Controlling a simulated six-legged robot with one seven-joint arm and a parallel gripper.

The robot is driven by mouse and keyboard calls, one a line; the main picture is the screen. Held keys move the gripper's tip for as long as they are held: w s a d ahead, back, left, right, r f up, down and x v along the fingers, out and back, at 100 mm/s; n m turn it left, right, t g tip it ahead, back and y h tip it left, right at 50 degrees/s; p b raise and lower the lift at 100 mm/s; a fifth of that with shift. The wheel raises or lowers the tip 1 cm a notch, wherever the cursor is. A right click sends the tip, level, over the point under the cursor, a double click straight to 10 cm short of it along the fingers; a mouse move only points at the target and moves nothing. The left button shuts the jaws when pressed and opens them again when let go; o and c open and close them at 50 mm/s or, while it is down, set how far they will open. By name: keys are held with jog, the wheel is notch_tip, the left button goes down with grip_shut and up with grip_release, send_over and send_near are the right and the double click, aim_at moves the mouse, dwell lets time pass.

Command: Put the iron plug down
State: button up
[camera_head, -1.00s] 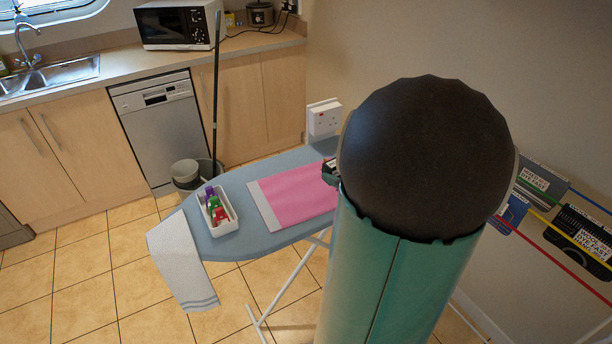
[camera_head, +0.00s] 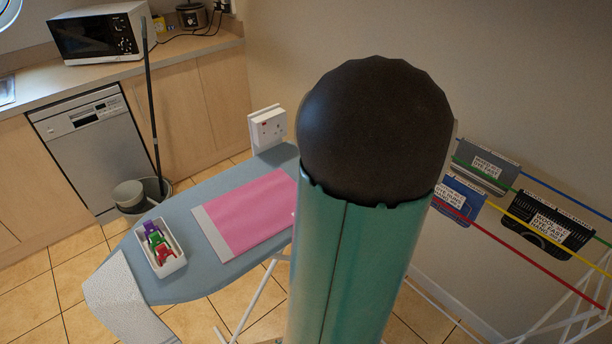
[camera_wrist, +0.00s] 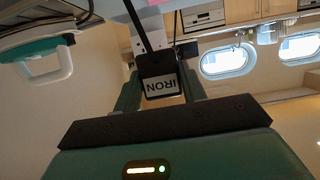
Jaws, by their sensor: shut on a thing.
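The iron plug (camera_wrist: 161,86), a dark block with a white label reading IRON, sits between the two fingers of my gripper (camera_wrist: 160,92) in the wrist view. My gripper is shut on it. A dark cord runs up from the plug's far side. In the head view my own arm hides the gripper and the plug.
A white tray (camera_head: 176,268) of coloured pegs and a draped towel (camera_head: 117,300) are at the board's near left end. A white socket box (camera_head: 267,127) stands at its far end. Labelled cards (camera_head: 487,165) hang on coloured lines at right. A grey and teal looped thing (camera_wrist: 45,65) is close by.

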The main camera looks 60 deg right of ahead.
jog(key=w+d+f, duration=0.2)
jog(key=d, duration=0.1)
jog(key=shift+w, duration=0.25)
jog(key=w+d+f, duration=0.2)
jog(key=f, duration=0.1)
jog(key=w+d+f, duration=0.1)
jog(key=f, duration=0.1)
jog(key=shift+d+f, duration=0.25)
jog(key=shift+d, duration=0.1)
jog(key=shift+d+f, duration=0.1)
jog(key=shift+f, duration=1.55)
jog(key=shift+f, duration=0.1)
jog(key=o, duration=1.1)
jog(key=shift+w, duration=0.1)
